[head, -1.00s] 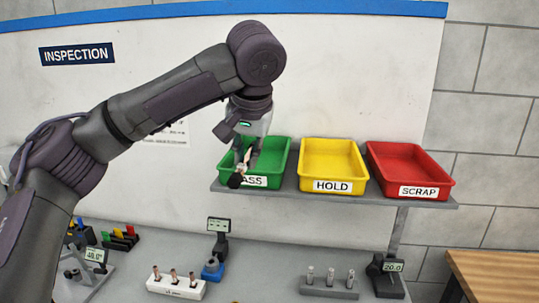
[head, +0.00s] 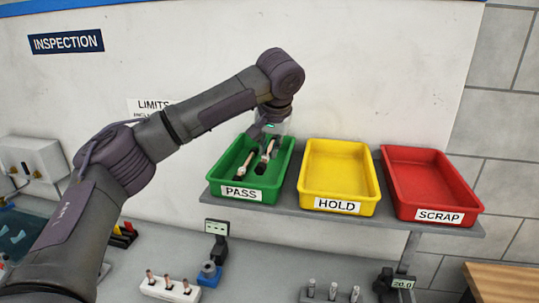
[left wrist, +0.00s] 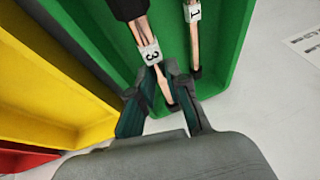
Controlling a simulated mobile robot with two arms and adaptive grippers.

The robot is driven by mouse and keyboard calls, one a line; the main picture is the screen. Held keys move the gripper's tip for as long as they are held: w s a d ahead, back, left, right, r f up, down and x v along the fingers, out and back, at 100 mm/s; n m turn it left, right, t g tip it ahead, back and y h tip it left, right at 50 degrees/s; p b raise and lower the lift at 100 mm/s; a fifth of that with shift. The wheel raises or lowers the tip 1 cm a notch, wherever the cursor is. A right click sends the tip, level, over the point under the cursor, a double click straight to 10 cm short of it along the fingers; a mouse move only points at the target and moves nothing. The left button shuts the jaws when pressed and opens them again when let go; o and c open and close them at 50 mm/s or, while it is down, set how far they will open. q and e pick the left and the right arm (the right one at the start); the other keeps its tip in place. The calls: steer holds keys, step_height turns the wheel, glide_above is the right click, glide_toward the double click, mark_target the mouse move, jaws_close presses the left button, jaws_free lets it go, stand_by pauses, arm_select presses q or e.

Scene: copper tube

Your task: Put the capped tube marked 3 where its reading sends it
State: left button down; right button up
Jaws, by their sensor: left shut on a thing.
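The capped tube marked 3 (left wrist: 149,50) is copper-coloured, with a white number tag and a dark cap; in the head view it shows as a dark-ended tube (head: 262,161). My left gripper (head: 268,138) is shut on it, inside the green PASS tray (head: 226,174). In the left wrist view, the fingers (left wrist: 163,95) close around the tube below its tag. I cannot tell whether the tube touches the tray floor. A tube marked 1 (left wrist: 194,30) lies beside it in the same tray. My right gripper is out of view.
The yellow HOLD tray (head: 339,175) and red SCRAP tray (head: 430,178) stand to the right on the same shelf and look empty. Below on the bench are a white rack with copper tubes (head: 170,287), a small gauge (head: 216,228) and a grey rack (head: 331,294).

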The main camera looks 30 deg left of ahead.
mark_target(268, 174)
arm_select(q)
steer(key=shift+w+a+f, duration=0.25)
steer(key=shift+w+f, duration=0.05)
steer(key=shift+w, duration=0.2)
steer(key=shift+s+f+p, duration=0.1)
steer(key=shift+f+p, duration=0.25)
steer(key=shift+p, duration=0.2)
step_height(268, 174, down, 3)
steer(key=shift+f+p, duration=0.1)
steer(key=shift+p, duration=0.65)
steer(key=shift+f, duration=0.1)
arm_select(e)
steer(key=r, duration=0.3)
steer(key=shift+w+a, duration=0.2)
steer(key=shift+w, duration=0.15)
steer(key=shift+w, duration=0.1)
arm_select(q)
steer(key=c, duration=1.1)
jaws_free()
steer(key=shift+s+f, duration=0.1)
steer(key=shift+c, duration=0.2)
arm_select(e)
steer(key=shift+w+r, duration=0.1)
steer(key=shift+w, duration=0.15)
